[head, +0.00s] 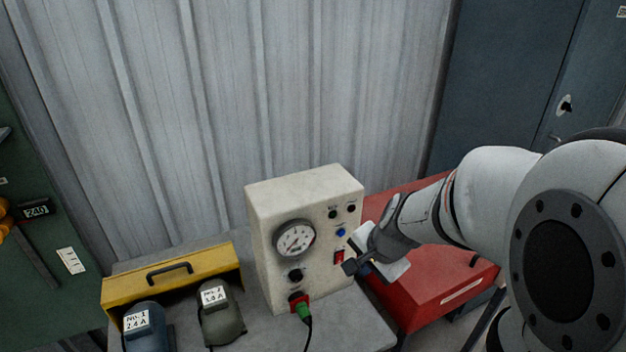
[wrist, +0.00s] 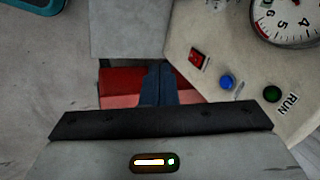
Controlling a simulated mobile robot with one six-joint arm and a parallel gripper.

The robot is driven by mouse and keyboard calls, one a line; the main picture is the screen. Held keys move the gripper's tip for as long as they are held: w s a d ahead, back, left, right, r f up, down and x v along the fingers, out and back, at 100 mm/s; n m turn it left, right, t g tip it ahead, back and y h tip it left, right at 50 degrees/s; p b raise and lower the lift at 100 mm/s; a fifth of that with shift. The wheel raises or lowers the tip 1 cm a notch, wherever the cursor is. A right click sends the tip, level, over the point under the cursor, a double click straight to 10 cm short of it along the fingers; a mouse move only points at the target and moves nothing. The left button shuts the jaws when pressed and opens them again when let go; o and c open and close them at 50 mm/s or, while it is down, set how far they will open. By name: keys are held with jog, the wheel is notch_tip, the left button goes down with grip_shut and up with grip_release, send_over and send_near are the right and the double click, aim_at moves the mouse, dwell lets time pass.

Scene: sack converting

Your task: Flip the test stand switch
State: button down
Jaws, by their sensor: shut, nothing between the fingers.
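The test stand (head: 262,210) is a cream box with a round dial, standing on a grey bench. Its red rocker switch (head: 339,257) is on the front panel, below a blue button or lamp (head: 341,232). In the wrist view the red switch (wrist: 199,58) is to the upper right of my fingers, with the blue lamp (wrist: 227,82) beside it. My gripper (head: 349,267) is shut and empty, just in front of the panel near the switch. In the wrist view its dark fingers (wrist: 156,84) are together; I cannot tell whether they touch the panel.
Two labelled motors (head: 220,318) and a yellow box with a handle (head: 170,271) stand left of the stand. A red case (head: 430,285) is at the right, under my arm. A corrugated wall is behind.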

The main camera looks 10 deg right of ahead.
aim_at(340, 259)
jog(key=m, duration=0.1)
jog(key=w+d+m, duration=0.1)
jog(key=w+m+p, duration=0.1)
jog(key=shift+w+d+r+t, duration=0.2)
jog(key=shift+d+r+t, duration=0.05)
jog(key=shift+d+t, duration=0.05)
jog(key=w+a+f+b, duration=0.1)
jog(key=w+a+f, duration=0.1)
jog(key=w+f, duration=0.5)
jog(key=shift+x, duration=0.95)
jog(key=shift+a, duration=0.15)
